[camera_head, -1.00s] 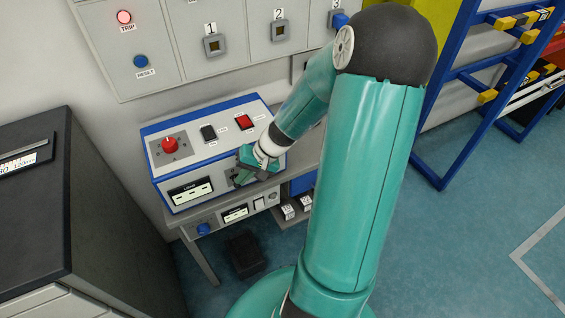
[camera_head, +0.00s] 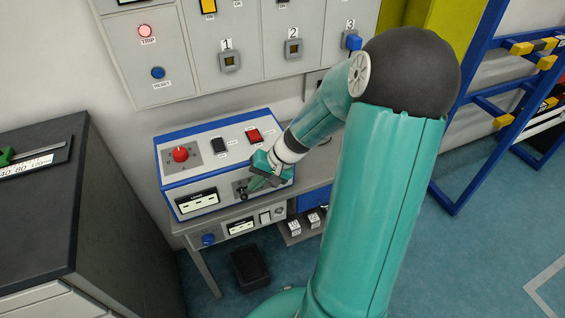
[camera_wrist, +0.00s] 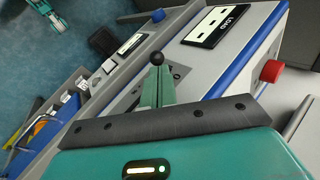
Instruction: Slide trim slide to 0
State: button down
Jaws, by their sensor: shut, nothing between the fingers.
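A slide with a green handle (camera_head: 6,156) sits on top of the dark cabinet at the left edge of the head view. Its white scale (camera_head: 22,167) reads about 40, 80 and 120 mm; its left part is cut off, and I cannot read a name on it. It looks like the trim slide. My gripper (camera_head: 250,186) is far to its right, at the front of the grey and blue console. It is shut and empty. In the wrist view my fingers (camera_wrist: 157,84) point at a black ball knob (camera_wrist: 157,58) by their tips; I cannot tell whether they touch it.
The console (camera_head: 225,150) carries a red knob (camera_head: 180,154), a black switch, a red switch and a LOAD display (camera_head: 197,201). The dark cabinet (camera_head: 40,220) stands left of it. A wall panel (camera_head: 190,50) rises behind, and a blue frame (camera_head: 470,110) stands at right.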

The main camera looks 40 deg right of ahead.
jog(key=v, duration=1)
jog(key=shift+d+r, duration=0.15)
